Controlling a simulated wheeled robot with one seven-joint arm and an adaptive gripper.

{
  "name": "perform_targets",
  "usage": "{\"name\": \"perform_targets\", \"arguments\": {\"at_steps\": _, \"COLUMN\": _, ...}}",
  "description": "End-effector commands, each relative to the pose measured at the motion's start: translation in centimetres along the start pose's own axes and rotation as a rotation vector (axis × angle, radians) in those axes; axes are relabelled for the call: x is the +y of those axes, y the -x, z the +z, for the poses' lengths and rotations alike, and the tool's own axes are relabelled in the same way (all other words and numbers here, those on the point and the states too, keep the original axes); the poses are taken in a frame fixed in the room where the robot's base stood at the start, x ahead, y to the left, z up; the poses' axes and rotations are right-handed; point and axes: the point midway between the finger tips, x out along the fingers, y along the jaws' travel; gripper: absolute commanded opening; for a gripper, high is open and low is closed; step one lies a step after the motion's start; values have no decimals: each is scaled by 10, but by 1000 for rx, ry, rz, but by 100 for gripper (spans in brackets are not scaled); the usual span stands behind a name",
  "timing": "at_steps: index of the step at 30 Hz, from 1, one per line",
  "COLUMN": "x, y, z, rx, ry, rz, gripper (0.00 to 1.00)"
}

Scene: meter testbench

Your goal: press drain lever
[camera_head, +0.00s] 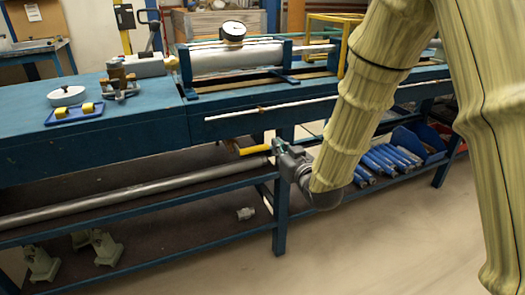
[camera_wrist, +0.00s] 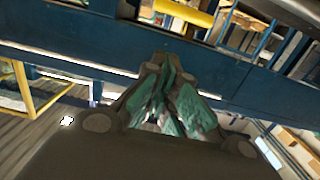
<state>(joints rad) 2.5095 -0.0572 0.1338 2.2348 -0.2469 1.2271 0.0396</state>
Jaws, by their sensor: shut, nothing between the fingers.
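The drain lever appears to be the yellow-handled lever (camera_head: 253,150) under the front edge of the blue bench, left of the bench leg. In the wrist view a yellow bar (camera_wrist: 187,12), likely the same lever, lies at the top, beyond my fingertips. My gripper (camera_head: 277,146) is shut and empty, just right of the lever's right end in the head view. Its green-padded fingers (camera_wrist: 168,62) close together in the wrist view, with a visible space between the tips and the bar. The lever's mount is not clearly visible.
The blue bench (camera_head: 130,143) carries a cylinder with a dial gauge (camera_head: 232,31) and a blue tray (camera_head: 73,114). A white rod (camera_head: 270,108) runs along its front. A lower shelf holds a long grey pipe (camera_head: 120,193) and several blue cylinders (camera_head: 388,161). Floor in front is clear.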

Motion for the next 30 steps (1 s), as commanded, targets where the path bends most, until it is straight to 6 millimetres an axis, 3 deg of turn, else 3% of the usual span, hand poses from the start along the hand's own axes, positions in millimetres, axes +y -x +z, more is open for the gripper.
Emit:
{"name": "perform_targets", "arguments": {"at_steps": 17, "x": -2, "y": -6, "z": -8, "rx": 23, "ry": 6, "rz": -6, "gripper": 0}}
{"name": "perform_targets", "arguments": {"at_steps": 30, "x": -3, "y": -69, "z": -8, "rx": 24, "ry": 7, "rz": -6, "gripper": 0}}
